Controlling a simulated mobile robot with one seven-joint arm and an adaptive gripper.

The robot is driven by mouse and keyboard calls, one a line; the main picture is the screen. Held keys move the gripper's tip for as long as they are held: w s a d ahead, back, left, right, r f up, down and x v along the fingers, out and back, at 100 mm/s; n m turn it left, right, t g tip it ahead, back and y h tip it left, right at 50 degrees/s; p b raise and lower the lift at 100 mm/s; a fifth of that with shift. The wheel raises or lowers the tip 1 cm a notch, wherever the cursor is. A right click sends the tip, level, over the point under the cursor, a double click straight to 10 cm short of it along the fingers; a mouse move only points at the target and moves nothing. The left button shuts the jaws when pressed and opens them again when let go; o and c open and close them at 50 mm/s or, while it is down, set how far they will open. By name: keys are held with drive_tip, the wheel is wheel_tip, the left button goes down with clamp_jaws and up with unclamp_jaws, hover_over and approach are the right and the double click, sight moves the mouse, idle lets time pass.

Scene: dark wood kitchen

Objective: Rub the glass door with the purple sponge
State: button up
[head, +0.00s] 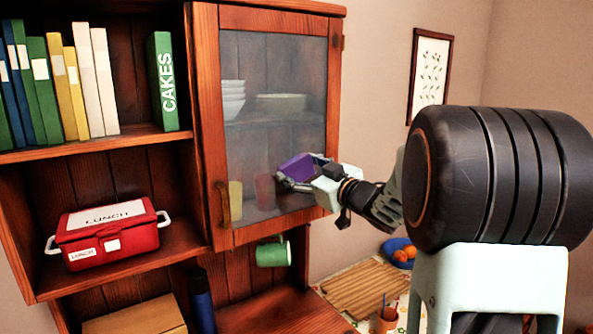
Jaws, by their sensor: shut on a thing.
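The glass door (270,90) is the cabinet's wood-framed door, and it looks shut. Its pane is hazy, with bowls and cups visible behind it. The purple sponge (296,167) is in my gripper (290,178), which is shut on it. The sponge is in front of the lower right part of the pane. I cannot tell whether it touches the glass. My gripper hides part of the sponge and the pane's lower right area. The door handle (223,203) is at the lower left of the door frame.
Books (75,85) and a red lunch box (108,233) stand on open shelves at left. A green mug (273,253) hangs below the door. A cutting board (362,288), a blue fruit bowl (392,246) and an orange pot (386,320) are lower right. A framed picture (430,72) hangs on the wall.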

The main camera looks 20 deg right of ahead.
drive_tip(key=shift+s+d+f, duration=0.15)
drive_tip(key=shift+s+d, duration=0.15)
drive_tip(key=shift+s, duration=0.1)
drive_tip(key=shift+v, duration=2.4)
drive_tip(key=shift+s+a, duration=0.1)
drive_tip(key=shift+s, duration=0.05)
drive_tip(key=v, duration=0.3)
